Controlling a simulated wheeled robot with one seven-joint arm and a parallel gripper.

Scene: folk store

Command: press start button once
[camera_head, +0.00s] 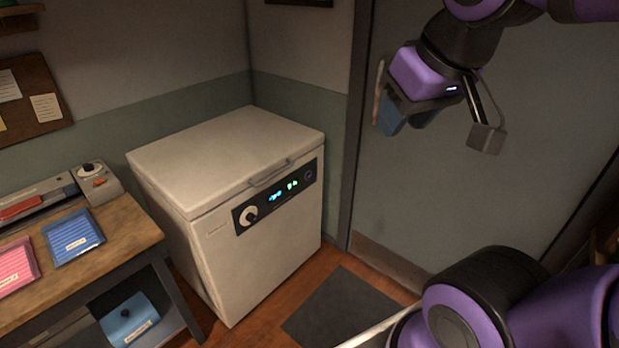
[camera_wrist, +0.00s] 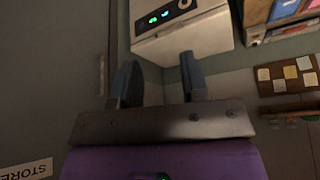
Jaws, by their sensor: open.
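A white chest-like appliance (camera_head: 262,235) stands in the corner, lid closed. Its dark front panel (camera_head: 272,201) has a round knob (camera_head: 248,215) at the left, lit displays (camera_head: 284,190) in the middle and a small dark round button (camera_head: 308,176) at the right end. I cannot read any label on that button. My gripper (camera_head: 406,122) is open and empty, raised to the right of the appliance and apart from it. In the wrist view, the scene is upside down; the open fingers (camera_wrist: 160,84) show below the appliance (camera_wrist: 190,38) and part of its panel (camera_wrist: 165,17).
A wooden bench (camera_head: 135,232) with blue (camera_head: 74,238) and pink (camera_head: 14,266) packets and a device with a knob (camera_head: 92,180) stands left of the appliance. A grey door (camera_head: 440,200) is behind my gripper. A dark mat (camera_head: 340,312) lies on the open floor in front.

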